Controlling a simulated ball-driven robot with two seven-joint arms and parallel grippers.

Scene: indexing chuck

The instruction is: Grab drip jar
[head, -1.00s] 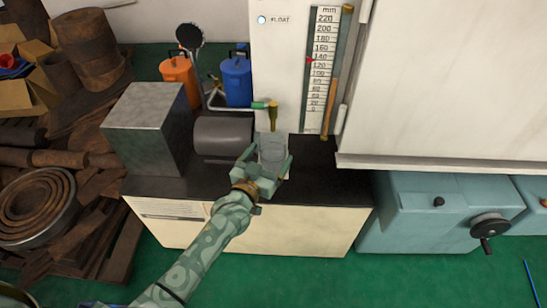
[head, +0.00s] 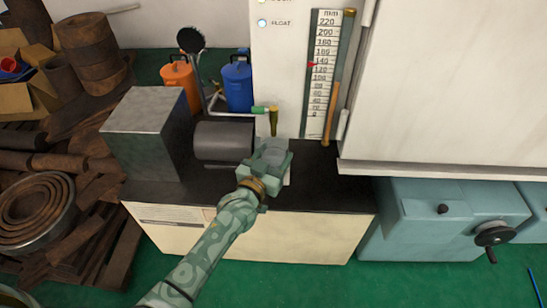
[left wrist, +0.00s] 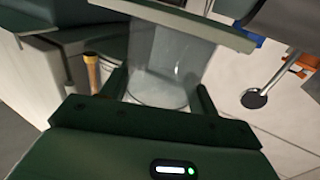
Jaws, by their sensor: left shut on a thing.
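The drip jar (head: 275,153) is a clear, see-through vessel on the dark bench top, below the brass-coloured spout (head: 273,121) with its green collar. My left gripper (head: 271,163) is at the jar, with its fingers closed on both sides of it. In the left wrist view the jar (left wrist: 168,78) stands between the fingers, its round bottom edge showing; it looks empty. Part of the jar is hidden behind the gripper in the head view. My right gripper is not in view.
Left of the jar lie a dark cylinder (head: 223,140) and a grey metal block (head: 147,122). Behind are an orange can (head: 180,80) and a blue can (head: 238,86). A panel with a millimetre scale (head: 323,75) rises behind the jar. A white cabinet (head: 445,80) limits the right.

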